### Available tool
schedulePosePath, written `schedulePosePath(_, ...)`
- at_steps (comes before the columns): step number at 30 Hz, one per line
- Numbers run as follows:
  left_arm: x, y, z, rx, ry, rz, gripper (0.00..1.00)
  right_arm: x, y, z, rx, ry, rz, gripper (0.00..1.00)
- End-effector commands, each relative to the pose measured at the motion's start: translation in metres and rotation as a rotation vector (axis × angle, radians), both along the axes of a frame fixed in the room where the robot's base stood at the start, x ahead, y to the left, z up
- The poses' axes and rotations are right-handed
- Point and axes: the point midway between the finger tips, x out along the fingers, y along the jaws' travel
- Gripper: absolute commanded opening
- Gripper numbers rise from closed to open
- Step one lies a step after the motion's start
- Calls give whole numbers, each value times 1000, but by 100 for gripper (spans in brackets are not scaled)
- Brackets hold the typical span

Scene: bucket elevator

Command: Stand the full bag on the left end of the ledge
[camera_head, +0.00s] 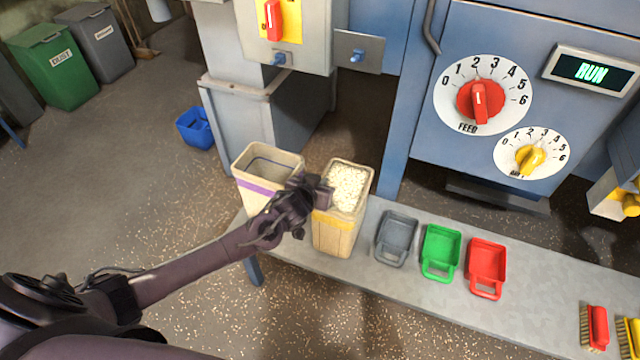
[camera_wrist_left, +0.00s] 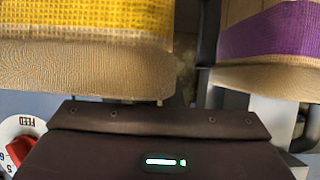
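The full bag (camera_head: 336,235) is tan with a yellow band and is heaped with pale pellets. It is upright at the left part of the grey ledge (camera_head: 400,285). A second bag (camera_head: 262,197), with a purple band and no fill visible inside, is just left of it. My left gripper (camera_head: 323,194) is at the full bag's upper left side, between the two bags. Its grip is hidden. The left wrist view shows the yellow-banded bag (camera_wrist_left: 85,60) close up and the purple-banded bag (camera_wrist_left: 268,40) beside it. My right gripper is out of view.
Grey (camera_head: 396,238), green (camera_head: 440,252) and red (camera_head: 486,268) scoops lie on the ledge right of the full bag, with brushes (camera_head: 597,328) farther right. The blue machine (camera_head: 440,150) stands behind. A blue bin (camera_head: 195,128) is on the pellet-strewn floor.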

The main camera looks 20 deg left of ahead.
Motion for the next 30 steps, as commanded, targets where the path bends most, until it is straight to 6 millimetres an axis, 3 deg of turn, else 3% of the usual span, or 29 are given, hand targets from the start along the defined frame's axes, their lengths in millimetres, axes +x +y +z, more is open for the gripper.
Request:
schedulePosePath(12,2,0,-2,-3,-8,1,0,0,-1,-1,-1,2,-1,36)
schedulePosePath(18,0,0,-4,0,-1,-1,26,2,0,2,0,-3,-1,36)
schedulePosePath(30,-7,0,3,0,0,-1,26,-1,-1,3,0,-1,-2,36)
